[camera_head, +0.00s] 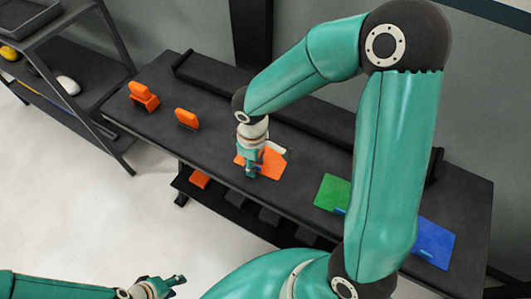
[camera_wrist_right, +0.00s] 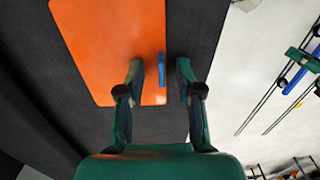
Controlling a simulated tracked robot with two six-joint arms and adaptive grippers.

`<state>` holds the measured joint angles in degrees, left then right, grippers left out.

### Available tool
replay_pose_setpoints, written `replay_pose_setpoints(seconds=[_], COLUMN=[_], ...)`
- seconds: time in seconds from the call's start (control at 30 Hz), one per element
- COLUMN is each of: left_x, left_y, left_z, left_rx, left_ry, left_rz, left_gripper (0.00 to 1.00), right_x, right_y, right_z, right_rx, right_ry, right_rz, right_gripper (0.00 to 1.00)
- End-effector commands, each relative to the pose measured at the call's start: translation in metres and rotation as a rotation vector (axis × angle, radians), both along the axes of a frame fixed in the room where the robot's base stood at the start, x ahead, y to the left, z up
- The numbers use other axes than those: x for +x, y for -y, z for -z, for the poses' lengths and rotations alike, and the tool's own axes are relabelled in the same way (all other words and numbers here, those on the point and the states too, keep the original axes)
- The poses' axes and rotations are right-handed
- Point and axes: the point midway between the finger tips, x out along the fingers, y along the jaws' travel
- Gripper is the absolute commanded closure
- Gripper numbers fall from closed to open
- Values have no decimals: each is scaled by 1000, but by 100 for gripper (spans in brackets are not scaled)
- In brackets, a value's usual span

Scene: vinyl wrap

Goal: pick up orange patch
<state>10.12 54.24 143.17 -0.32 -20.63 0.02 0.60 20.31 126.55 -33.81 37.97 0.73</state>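The orange patch (camera_head: 272,164) lies flat on the dark bench top, with a blue tab on its edge. In the right wrist view the patch (camera_wrist_right: 105,40) fills the upper left, and its blue tab (camera_wrist_right: 161,68) sits between my fingertips. My right gripper (camera_head: 250,172) is over the patch's near edge, and in the wrist view its fingers (camera_wrist_right: 160,72) are open on either side of the tab, with a gap on both sides. My left gripper (camera_head: 174,286) is low at the bottom left, away from the bench, open and empty.
A green patch (camera_head: 331,192) and a blue patch (camera_head: 435,242) lie further right on the bench (camera_head: 225,130). Two orange tools, one at the left end (camera_head: 144,96) and one beside it (camera_head: 186,118), stand on it. A pale item (camera_head: 275,147) lies behind the orange patch. A dark shelf (camera_head: 85,100) stands left.

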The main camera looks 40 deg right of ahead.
Motion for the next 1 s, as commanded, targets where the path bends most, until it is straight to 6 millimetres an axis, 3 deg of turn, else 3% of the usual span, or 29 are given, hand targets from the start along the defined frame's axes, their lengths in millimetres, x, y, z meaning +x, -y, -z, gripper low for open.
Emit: replay_pose_setpoints(seconds=[0.2, 0.4, 1.0], left_x=[0, 0, 0], left_y=[0, 0, 0], left_z=[0, 0, -1], left_rx=[0, 0, 0], left_ry=[0, 0, 0], left_rz=[0, 0, 0], left_gripper=[60, 60, 60], right_x=[0, 0, 1], right_y=[0, 0, 0], right_z=[0, 0, -8], right_rx=[0, 0, -1], right_ry=[1, 1, 3], right_rz=[0, 0, 2], right_gripper=[66, 100, 100])
